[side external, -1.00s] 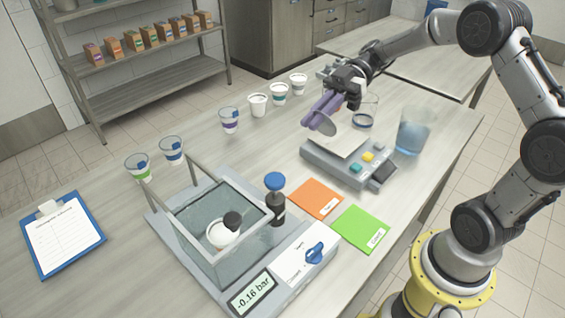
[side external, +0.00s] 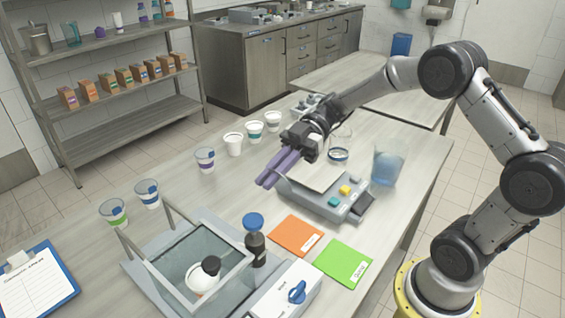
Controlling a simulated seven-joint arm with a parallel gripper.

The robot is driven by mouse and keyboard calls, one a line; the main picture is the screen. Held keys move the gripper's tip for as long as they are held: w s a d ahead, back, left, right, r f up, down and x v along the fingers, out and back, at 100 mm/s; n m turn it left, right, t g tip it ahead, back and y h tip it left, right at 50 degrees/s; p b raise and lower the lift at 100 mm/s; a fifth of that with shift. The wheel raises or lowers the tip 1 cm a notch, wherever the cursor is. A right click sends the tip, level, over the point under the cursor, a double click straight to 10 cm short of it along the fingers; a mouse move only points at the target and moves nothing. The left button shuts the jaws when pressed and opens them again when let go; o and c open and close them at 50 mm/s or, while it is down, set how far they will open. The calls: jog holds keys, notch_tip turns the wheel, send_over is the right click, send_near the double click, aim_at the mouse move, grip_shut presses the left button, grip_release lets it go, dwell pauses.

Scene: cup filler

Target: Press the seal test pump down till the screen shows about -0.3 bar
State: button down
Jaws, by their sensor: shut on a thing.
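The seal test pump, a dark cylinder (side external: 256,248) with a blue round top (side external: 253,221), stands upright at the right rear of the tester's clear chamber (side external: 203,275). A white cup with a black top (side external: 207,272) is inside the chamber. The tester's screen is below the picture's lower edge, so no reading shows now. My gripper (side external: 267,182), with long purple fingers, is in the air behind the pump, apart from it, near the grey scale. Its fingers are closed together on something that I cannot make out from this side.
The grey scale (side external: 330,197) with a white plate is under and right of my gripper. Orange (side external: 296,236) and green (side external: 343,262) cards lie right of the pump. A glass beaker (side external: 387,167) stands at right. Several cups line the far edge; a clipboard (side external: 40,280) is at left.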

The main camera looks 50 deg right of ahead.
aim_at(261, 217)
jog(key=a+f, duration=0.3)
jog(key=f, duration=0.2)
jog(key=shift+a, duration=0.25)
jog(key=shift+f, duration=1.8)
jog(key=shift+d, duration=0.1)
jog(key=v, duration=0.8)
dwell(0.7)
